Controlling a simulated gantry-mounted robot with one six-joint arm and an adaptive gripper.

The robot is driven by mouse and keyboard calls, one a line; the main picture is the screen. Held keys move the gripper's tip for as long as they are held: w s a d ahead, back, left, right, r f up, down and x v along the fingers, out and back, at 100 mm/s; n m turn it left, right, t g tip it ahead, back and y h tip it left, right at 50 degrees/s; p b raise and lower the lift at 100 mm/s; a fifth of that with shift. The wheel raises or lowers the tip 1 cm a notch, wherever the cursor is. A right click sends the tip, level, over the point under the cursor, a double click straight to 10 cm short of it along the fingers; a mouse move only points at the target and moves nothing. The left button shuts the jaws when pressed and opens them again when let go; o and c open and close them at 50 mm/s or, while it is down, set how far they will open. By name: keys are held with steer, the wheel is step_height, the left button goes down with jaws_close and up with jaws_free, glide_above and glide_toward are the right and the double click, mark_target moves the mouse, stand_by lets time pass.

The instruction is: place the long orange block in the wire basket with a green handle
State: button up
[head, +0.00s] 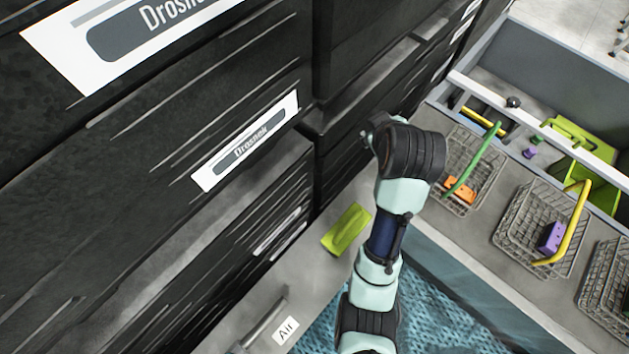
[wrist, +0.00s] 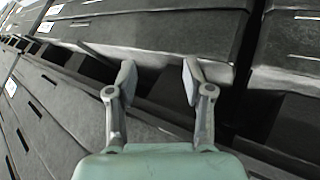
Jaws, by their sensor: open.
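A wire basket (head: 444,152) with a green handle (head: 476,163) stands on the grey counter to the right of my arm in the head view. An orange block (head: 459,190) lies inside it, near its front side. My gripper (wrist: 158,82) is open and empty in the wrist view, with its two fingers apart in front of dark machine panels. Neither the basket nor the block shows in the wrist view.
A yellow-handled wire basket (head: 508,238) holds a purple block (head: 551,237). A third basket (head: 603,283) is at the right edge. A lime-green object (head: 346,229) lies on the ledge left of my arm. Tall black machine housings (head: 220,110) fill the left.

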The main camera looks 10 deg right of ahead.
steer(key=s+a+r+m+t+y, duration=0.1)
steer(key=s+a, duration=0.4)
steer(key=a, duration=0.6)
steer(key=s+a+r+m+t+y, duration=0.1)
steer(key=s+a, duration=0.4)
steer(key=a, duration=0.6)
steer(key=shift+a+r+m+t+y, duration=0.2)
steer(key=shift+r+m+t+y, duration=0.2)
steer(key=shift+m+t, duration=0.55)
